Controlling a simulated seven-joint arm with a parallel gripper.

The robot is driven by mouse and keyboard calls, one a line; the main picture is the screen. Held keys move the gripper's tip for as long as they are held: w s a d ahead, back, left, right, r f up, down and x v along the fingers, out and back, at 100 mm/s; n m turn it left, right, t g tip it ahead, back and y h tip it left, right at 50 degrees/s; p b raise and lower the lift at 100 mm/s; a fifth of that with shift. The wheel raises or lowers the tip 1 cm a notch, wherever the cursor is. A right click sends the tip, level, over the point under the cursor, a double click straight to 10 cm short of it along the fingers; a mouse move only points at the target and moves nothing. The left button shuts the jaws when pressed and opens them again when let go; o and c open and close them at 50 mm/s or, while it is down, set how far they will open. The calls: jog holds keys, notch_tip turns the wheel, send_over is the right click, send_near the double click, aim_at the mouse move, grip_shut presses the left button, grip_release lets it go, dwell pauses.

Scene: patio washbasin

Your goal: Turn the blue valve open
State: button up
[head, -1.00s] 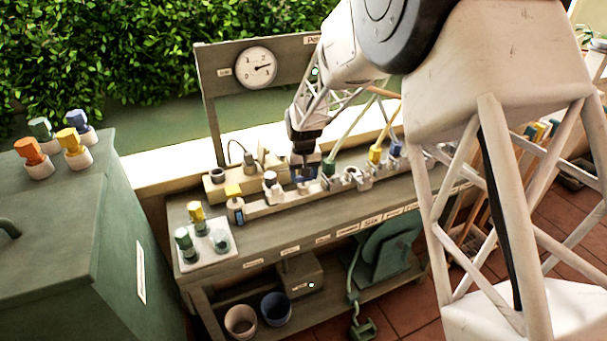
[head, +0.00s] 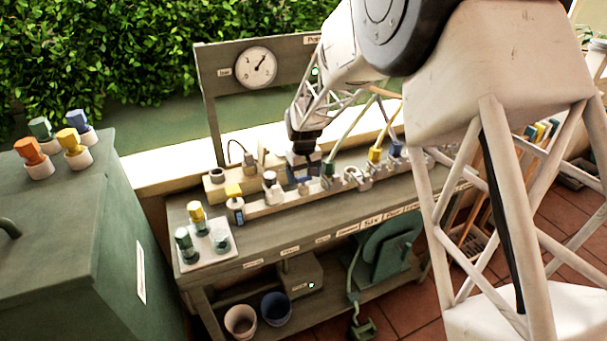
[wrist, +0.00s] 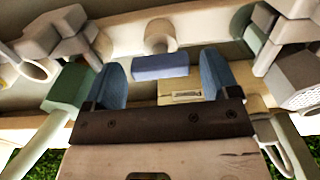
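The blue valve's handle (wrist: 160,67) is a short blue bar in the wrist view, in front of a pale round stub on the pipe. My gripper (wrist: 163,75) has two blue-grey fingers, one on each side of the handle. Narrow gaps show between the handle's ends and the fingers, so the gripper looks open around it. In the head view my gripper (head: 303,174) is low over the middle of the bench's pipe row. There it mostly hides the blue valve, and contact cannot be told.
A green valve (head: 328,169) stands close right of my gripper, with a yellow one (head: 375,155) farther right. A dial gauge (head: 255,68) is on the back panel.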

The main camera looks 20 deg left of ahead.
aim_at(304, 176)
dwell(0.3)
jog(key=shift+r, duration=3.95)
